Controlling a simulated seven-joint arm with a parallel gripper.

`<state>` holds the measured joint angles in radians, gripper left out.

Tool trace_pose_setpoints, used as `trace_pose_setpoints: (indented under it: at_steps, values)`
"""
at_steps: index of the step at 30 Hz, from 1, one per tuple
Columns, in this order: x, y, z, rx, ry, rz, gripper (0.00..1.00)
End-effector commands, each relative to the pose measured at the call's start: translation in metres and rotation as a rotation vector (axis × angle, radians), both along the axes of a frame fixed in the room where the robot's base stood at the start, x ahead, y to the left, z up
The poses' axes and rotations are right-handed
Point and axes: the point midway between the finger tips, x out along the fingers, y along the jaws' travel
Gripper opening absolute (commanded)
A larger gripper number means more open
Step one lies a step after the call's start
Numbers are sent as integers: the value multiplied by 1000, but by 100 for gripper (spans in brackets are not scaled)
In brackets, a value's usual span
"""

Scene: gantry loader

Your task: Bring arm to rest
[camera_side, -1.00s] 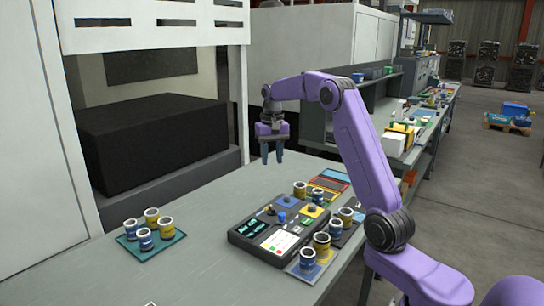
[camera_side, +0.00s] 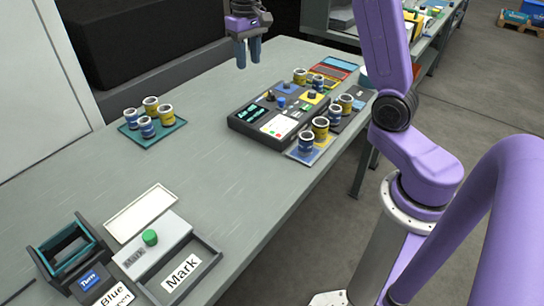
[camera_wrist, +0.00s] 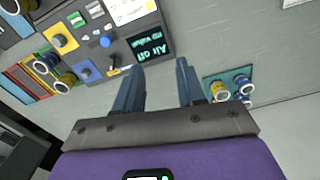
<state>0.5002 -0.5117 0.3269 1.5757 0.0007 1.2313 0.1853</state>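My gripper (camera_side: 248,63) hangs with its fingers downward above the grey bench (camera_side: 215,115), behind and left of the control panel. In the wrist view my gripper (camera_wrist: 160,66) shows two blue-grey fingers with a clear gap between them and nothing in it. It touches nothing that I can see. My purple arm rises at the right, and its upper part is cut off by the top of the side view.
The control panel (camera_side: 247,125) has knobs and a screen. Blue and yellow cans stand on a teal mat (camera_side: 152,140) at left and beside the panel. A green-knobbed box (camera_side: 165,228), a white plate (camera_side: 140,212) and dark trays (camera_side: 207,262) are at front left. Mid-bench is clear.

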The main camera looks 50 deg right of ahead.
Motion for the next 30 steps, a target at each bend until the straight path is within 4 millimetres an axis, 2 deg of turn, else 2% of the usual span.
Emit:
trace_pose_setpoints:
  at_steps: [1, 6, 12, 15, 22, 30]
  values:
    - [-11, 16, 1, 0, -2, 59, 39]
    - [-51, 63, -2, 0, -5, 246, 39]
    - [-109, 103, -7, 2, -9, 468, 39]
    - [-140, 117, -11, 2, -12, 578, 39]
    - [-216, 133, -24, 4, -16, 831, 39]
    - [-297, 126, -43, 7, -20, 1117, 39]
